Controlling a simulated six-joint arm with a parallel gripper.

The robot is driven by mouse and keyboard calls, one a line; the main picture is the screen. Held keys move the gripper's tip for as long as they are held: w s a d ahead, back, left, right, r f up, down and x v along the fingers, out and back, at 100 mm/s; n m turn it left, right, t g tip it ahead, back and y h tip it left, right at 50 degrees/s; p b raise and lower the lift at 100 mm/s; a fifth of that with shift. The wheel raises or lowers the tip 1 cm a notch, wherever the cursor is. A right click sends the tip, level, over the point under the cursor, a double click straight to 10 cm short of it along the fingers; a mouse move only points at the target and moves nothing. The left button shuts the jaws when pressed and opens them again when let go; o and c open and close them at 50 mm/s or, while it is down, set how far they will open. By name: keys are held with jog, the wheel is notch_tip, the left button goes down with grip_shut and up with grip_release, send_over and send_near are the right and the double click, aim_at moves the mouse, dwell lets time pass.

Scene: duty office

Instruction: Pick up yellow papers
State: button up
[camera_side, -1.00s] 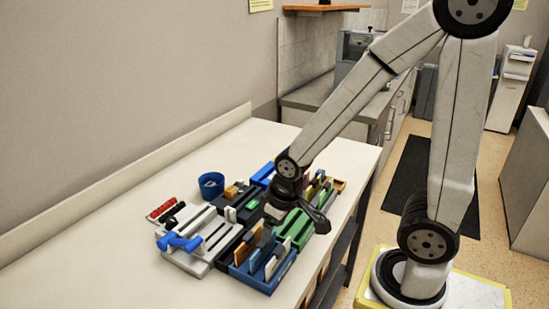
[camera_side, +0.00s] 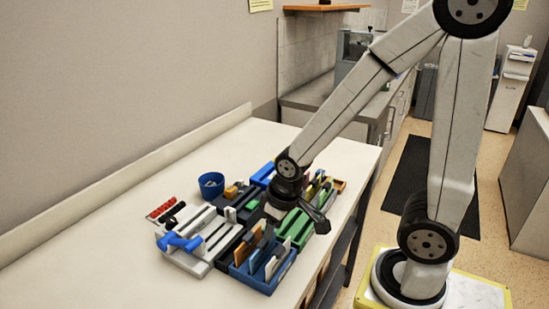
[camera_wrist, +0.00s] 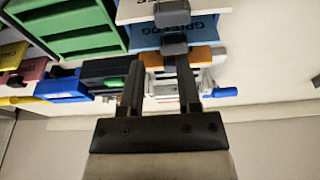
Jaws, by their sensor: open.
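A small yellow piece (camera_wrist: 18,99) shows at the left edge of the wrist view, by a dark tray. I cannot tell whether it is the yellow papers. In the side view, yellow-orange pieces show in the organiser (camera_side: 338,186) behind my wrist, partly hidden by it. My gripper (camera_wrist: 158,75) is open, with its two fingers apart over the trays and nothing clearly held. In the side view my gripper (camera_side: 274,211) is low over the middle of the cluster, its fingertips mostly hidden among the trays.
A blue tray (camera_side: 262,287) holding upright cards, a green rack (camera_side: 298,226) and a white tray (camera_side: 192,264) stand close together. A blue cup (camera_side: 211,186) and a blue-handled tool (camera_side: 180,242) are at the left. The white table (camera_side: 100,250) is clear at left.

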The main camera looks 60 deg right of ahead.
jog(key=w+d+m+g, duration=0.1)
jog(key=w+d+m, duration=0.3)
jog(key=d+m, duration=0.55)
jog(key=r+m+g, duration=0.1)
jog(key=m+g, duration=0.1)
jog(key=m, duration=0.7)
send_over(314, 180)
jog(key=shift+n, duration=0.25)
jog(key=shift+f, duration=1.25)
jog(key=shift+f, duration=0.1)
jog(key=shift+f, duration=2.5)
grip_shut()
